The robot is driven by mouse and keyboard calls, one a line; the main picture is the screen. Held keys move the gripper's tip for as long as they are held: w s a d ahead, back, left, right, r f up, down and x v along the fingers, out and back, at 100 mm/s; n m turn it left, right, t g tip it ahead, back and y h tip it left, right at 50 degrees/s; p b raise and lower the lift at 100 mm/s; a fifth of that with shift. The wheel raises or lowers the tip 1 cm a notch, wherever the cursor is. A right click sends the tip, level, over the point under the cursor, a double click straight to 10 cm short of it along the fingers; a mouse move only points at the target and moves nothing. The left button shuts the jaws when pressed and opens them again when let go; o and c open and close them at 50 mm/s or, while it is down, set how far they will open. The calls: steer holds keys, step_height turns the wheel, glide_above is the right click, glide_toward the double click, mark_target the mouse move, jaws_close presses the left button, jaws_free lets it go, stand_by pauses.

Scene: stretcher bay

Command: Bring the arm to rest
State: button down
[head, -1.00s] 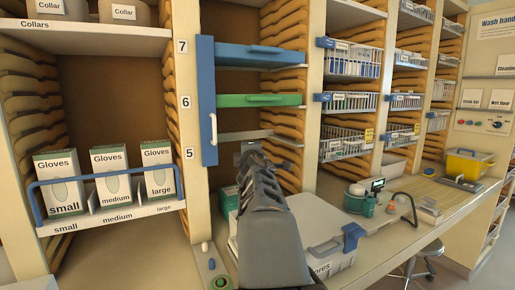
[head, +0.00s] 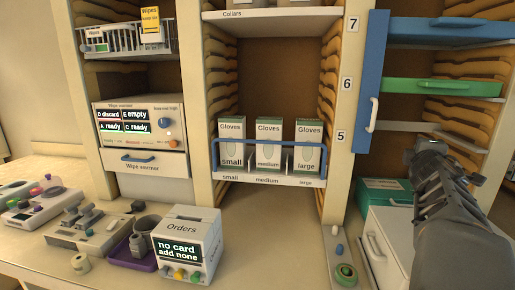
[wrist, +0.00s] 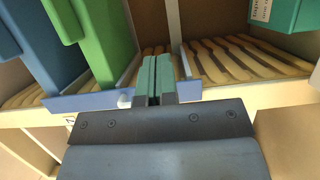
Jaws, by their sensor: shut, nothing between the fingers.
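My gripper (wrist: 155,75) shows in the wrist view with its two teal-tipped fingers together and nothing between them. In the head view my arm rises at the right, with its end in front of the open shelf bay beside the blue door (head: 372,80). The fingertips are hard to make out there. In the wrist view a blue panel edge (wrist: 85,103) with a pale handle lies close beside the fingers. I cannot tell whether they touch.
Green (head: 443,87) and blue (head: 450,31) drawers jut out above my arm's end. A white drawer box (head: 386,248) and a teal box (head: 385,191) sit below. Glove boxes (head: 268,142) stand left. An orders box (head: 188,245) and a wipe warmer (head: 143,135) are farther left.

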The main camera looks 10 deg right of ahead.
steer(key=w+a+f+m+g+y+p, duration=0.1)
steer(key=a+f+m+g+y, duration=0.15)
steer(key=a+f, duration=0.5)
steer(key=a+f+m+g+y+p, duration=0.1)
steer(key=a+f+m+y+p, duration=0.25)
steer(key=a, duration=0.75)
steer(key=s+a+f+m+g+y, duration=0.1)
steer(key=s+a+f+g+y, duration=0.2)
steer(key=s+a+f, duration=0.2)
steer(key=s+a+f+m+g+y, duration=0.2)
steer(key=s+a+f, duration=0.4)
steer(key=a, duration=0.7)
step_height(320, 180, down, 3)
steer(key=shift+a+r+g+y, duration=0.15)
steer(key=shift+a+g+y, duration=0.15)
steer(key=shift+g+y, duration=0.25)
